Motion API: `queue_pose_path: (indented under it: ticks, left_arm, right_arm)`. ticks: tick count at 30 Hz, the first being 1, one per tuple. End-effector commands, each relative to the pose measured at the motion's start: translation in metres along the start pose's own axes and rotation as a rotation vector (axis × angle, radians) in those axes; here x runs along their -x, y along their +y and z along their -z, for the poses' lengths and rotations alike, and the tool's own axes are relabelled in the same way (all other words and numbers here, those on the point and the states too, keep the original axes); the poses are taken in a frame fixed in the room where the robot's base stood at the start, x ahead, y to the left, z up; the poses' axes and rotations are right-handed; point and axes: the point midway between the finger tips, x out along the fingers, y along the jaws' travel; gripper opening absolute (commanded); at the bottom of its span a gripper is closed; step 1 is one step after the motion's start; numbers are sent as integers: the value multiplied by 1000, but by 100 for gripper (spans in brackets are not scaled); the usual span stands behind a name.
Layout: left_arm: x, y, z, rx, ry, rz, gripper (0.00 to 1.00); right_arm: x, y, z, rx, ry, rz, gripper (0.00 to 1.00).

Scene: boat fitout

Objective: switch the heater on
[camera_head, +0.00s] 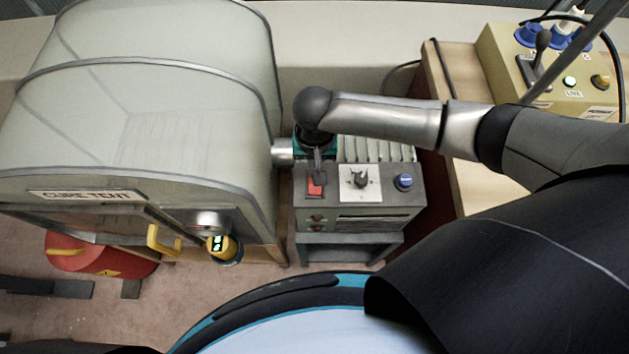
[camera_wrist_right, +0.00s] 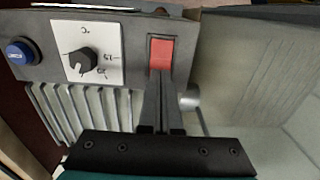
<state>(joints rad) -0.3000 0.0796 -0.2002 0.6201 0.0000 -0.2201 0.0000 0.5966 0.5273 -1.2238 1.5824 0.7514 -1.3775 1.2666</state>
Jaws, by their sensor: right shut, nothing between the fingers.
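The heater (camera_head: 375,192) is a grey box with fins on a stand, right of the tent. Its sloping top panel carries a red rocker switch (camera_head: 315,188), a black dial on a white plate (camera_head: 360,181) and a blue button (camera_head: 404,182). My right gripper (camera_head: 319,174) is shut and empty, pointing down at the red switch. In the right wrist view the fingertips (camera_wrist_right: 162,75) overlap the lower edge of the red switch (camera_wrist_right: 161,52); I cannot tell if they touch it. The dial (camera_wrist_right: 82,60) and blue button (camera_wrist_right: 20,51) also show there. My left gripper is out of view.
A pale tent labelled "CURE TENT" (camera_head: 130,110) stands close left of the heater, joined by a metal duct (camera_head: 283,151). A bench (camera_head: 460,130) with a beige control box (camera_head: 560,75) is on the right.

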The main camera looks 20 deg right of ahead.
Motion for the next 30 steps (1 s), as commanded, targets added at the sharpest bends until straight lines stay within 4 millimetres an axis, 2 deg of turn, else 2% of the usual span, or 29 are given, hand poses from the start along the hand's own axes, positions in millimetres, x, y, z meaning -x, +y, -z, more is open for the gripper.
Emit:
queue_pose_path:
  ticks: [30]
  left_arm:
    - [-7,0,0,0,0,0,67]
  right_arm:
    - [-15,0,0,1,-1,0,0]
